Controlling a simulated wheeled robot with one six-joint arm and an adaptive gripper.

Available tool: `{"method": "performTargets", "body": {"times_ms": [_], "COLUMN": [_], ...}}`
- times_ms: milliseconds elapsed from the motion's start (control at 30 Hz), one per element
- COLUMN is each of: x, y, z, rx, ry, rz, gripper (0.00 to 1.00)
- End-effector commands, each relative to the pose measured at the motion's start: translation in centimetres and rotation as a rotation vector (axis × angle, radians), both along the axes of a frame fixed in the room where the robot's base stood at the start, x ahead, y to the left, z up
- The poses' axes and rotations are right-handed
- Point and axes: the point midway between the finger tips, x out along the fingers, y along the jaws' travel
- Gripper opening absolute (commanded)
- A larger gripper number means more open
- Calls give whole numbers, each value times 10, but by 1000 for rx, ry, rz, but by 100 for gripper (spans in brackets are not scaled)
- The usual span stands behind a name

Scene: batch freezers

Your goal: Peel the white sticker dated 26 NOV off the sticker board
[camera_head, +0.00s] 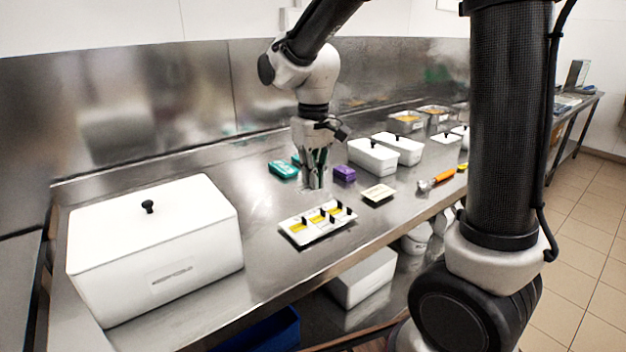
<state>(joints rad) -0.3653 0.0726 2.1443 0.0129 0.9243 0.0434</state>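A white board (298,236) lies on the steel counter, with yellow patches and several small black upright tabs on it. It looks like the sticker board. Its print is too small to read, so I cannot pick out the 26 NOV sticker. My gripper (314,183) points down above the counter, behind the board in the picture and apart from it. I see nothing held in it, but its finger gap is unclear at this size.
A large white lidded box (150,245) stands at the left. Teal (283,169) and purple (344,173) packs, a small pale block (378,193), white lidded tubs (372,157) and an orange-handled tool (441,179) lie around. Counter between the large box and board is clear.

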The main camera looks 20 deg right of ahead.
Motion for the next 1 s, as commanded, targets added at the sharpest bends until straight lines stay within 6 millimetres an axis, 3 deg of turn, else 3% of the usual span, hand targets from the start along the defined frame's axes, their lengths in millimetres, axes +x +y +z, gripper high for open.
{"method": "performTargets", "body": {"times_ms": [1000], "x": [0], "y": [0], "z": [28], "rx": [0], "ry": [0], "rz": [0], "gripper": [0]}}
